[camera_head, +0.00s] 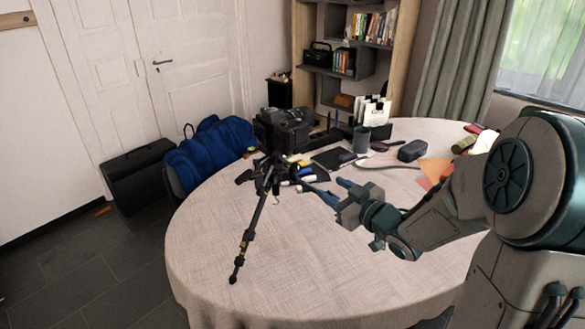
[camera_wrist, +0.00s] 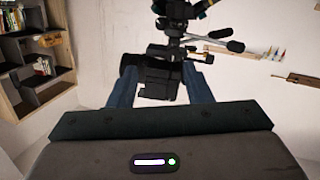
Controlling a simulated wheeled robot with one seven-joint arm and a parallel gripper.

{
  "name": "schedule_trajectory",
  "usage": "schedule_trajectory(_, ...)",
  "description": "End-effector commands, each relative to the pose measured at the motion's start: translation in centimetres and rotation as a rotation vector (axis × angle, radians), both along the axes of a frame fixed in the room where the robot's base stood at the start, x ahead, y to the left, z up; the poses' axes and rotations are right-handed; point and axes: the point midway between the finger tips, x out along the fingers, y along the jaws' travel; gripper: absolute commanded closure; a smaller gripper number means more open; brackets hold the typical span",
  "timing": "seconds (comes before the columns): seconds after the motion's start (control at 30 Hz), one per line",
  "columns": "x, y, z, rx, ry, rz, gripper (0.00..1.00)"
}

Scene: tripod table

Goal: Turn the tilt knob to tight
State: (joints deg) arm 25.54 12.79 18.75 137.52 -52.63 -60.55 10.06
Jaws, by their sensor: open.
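A black tripod (camera_head: 262,195) stands on the round table, one leg stretched toward the front. A black camera (camera_head: 285,125) appears at its top. In the wrist view the tripod head (camera_wrist: 178,45) appears inverted, with legs above and a dark boxy camera body (camera_wrist: 160,82) below. I cannot tell which part is the tilt knob. My gripper (camera_head: 332,189) is open, right of the tripod; its blue fingers (camera_wrist: 158,72) appear either side of the camera body, no contact discernible.
The round table (camera_head: 225,265) has a bare cloth front. Behind the tripod are a grey mug (camera_head: 361,139), a dark case (camera_head: 412,151), papers (camera_head: 436,168) and small bottles. A blue jacket (camera_head: 210,150) hangs at the left edge. A bookshelf (camera_head: 400,65) stands behind.

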Motion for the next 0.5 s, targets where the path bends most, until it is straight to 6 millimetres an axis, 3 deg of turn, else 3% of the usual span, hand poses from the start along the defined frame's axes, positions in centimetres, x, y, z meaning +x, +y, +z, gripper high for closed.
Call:
schedule_trajectory(0.27,-0.4,1.4,0.4,0.096,-0.061,0.1,0.55)
schedule_trajectory(0.5,2.3,4.1,0.5,0.098,-0.061,0.104,0.55)
